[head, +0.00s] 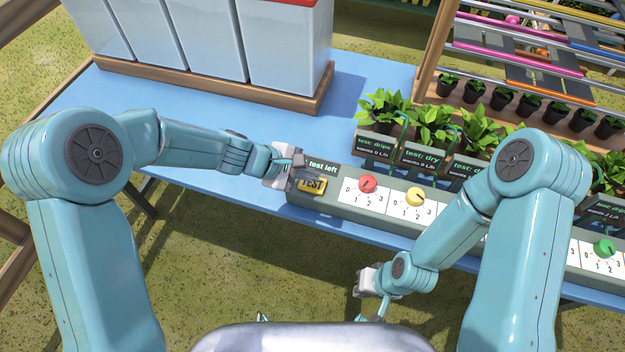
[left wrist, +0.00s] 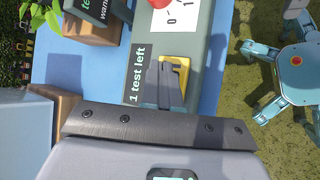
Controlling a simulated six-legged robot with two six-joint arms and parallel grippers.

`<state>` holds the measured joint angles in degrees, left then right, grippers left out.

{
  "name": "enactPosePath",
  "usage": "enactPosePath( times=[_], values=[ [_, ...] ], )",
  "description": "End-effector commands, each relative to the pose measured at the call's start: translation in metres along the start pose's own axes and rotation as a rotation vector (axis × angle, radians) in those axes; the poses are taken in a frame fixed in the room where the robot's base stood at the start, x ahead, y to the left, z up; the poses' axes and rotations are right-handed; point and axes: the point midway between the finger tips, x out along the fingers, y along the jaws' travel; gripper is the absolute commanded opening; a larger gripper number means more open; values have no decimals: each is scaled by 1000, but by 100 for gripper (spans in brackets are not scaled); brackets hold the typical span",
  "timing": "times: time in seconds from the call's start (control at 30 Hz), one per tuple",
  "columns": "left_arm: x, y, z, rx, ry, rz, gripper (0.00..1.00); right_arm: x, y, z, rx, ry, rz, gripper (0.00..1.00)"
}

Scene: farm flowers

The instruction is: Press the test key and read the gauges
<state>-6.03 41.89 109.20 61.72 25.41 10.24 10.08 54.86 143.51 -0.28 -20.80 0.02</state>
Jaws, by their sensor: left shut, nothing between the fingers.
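The yellow TEST key (head: 319,187) is at the left end of a long grey-green panel (head: 340,208). A dark label (head: 323,167) behind it reads "test left"; in the left wrist view the label (left wrist: 137,75) reads "1 test left". My left gripper (head: 297,177) is shut and empty, its fingertips at the key. In the left wrist view the fingers overlap the yellow key (left wrist: 187,66); I cannot tell whether they press it. Dials with a red knob (head: 367,184), a yellow knob (head: 415,197) and a green knob (head: 604,248) show. My right gripper (head: 370,292) hangs low, before the panel.
White bins (head: 285,50) stand in a wooden tray at the back left. A rack (head: 440,60) stands back right. Blue table (head: 235,115) is clear behind my left forearm.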

Motion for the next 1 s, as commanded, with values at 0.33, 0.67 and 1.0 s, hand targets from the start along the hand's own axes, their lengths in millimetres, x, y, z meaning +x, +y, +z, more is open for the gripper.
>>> enactPosePath(
  times=[0.33, 0.67, 1.0],
  values=[
    [-13, 10, 10, 0, 0, 1, 0, -15, -5, 0, 0, 0, 0, 0],
    [-35, 26, 26, 0, 0, 1, 0, -38, -14, 1, 0, 0, 0, 0],
    [-35, 25, 25, 0, 0, 0, 0, -37, -13, 1, 0, 0, 0, 0]
  ],
)
